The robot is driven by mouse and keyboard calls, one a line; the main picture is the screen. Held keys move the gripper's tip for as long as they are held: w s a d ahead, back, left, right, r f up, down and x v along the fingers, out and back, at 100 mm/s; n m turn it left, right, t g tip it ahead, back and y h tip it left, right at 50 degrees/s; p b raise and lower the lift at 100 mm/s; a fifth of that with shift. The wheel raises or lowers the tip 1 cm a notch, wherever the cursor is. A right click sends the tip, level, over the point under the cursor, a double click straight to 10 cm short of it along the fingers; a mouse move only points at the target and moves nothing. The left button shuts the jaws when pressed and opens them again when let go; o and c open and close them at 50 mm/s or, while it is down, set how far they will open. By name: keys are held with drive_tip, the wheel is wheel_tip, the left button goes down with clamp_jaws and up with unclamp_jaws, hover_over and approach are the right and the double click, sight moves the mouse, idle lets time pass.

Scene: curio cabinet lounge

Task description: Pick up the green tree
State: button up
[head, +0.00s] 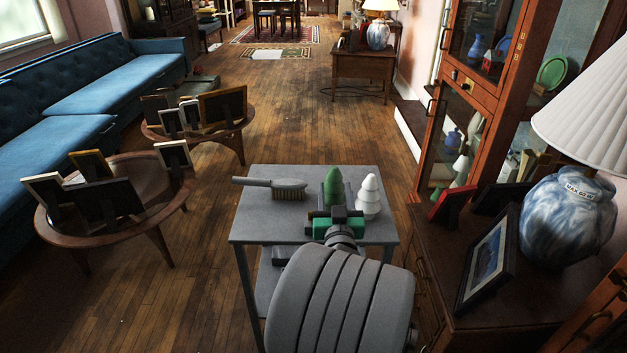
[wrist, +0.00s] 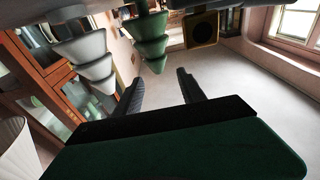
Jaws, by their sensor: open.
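The green tree (head: 334,182) stands upright on the grey table, just beyond my gripper (head: 335,211) in the head view. Its lower part is hidden by my gripper. The wrist view is upside down, and the green tree (wrist: 151,45) hangs tip-down there, ahead of the two dark fingers and roughly in line with the gap between them. My gripper (wrist: 160,82) is open and empty in the wrist view. The tree appears just past the fingertips, and I see no contact.
A white tree (head: 369,196) stands close to the right of the green one and also shows in the wrist view (wrist: 88,55). A grey-handled brush (head: 275,187) lies to the left on the grey table (head: 258,224). A cabinet (head: 468,95) rises at the right.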

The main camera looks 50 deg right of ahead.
sight(335, 171)
drive_tip(key=d, duration=0.1)
drive_tip(key=w+d, duration=0.1)
drive_tip(key=d+p, duration=0.1)
drive_tip(key=shift+w+r+g, duration=0.25)
drive_tip(key=shift+r+g, duration=0.05)
drive_tip(key=shift+r, duration=0.1)
drive_tip(key=p+x, duration=0.1)
drive_tip(key=x, duration=0.1)
drive_tip(key=p+x, duration=0.1)
drive_tip(key=x, duration=0.1)
drive_tip(key=shift+w+r, duration=0.25)
drive_tip(key=shift+w, duration=0.15)
drive_tip(key=shift+w+d+h, duration=0.1)
drive_tip(key=shift+d+h, duration=0.05)
drive_tip(key=shift+h, duration=0.15)
drive_tip(key=shift+c, duration=0.5)
clamp_jaws()
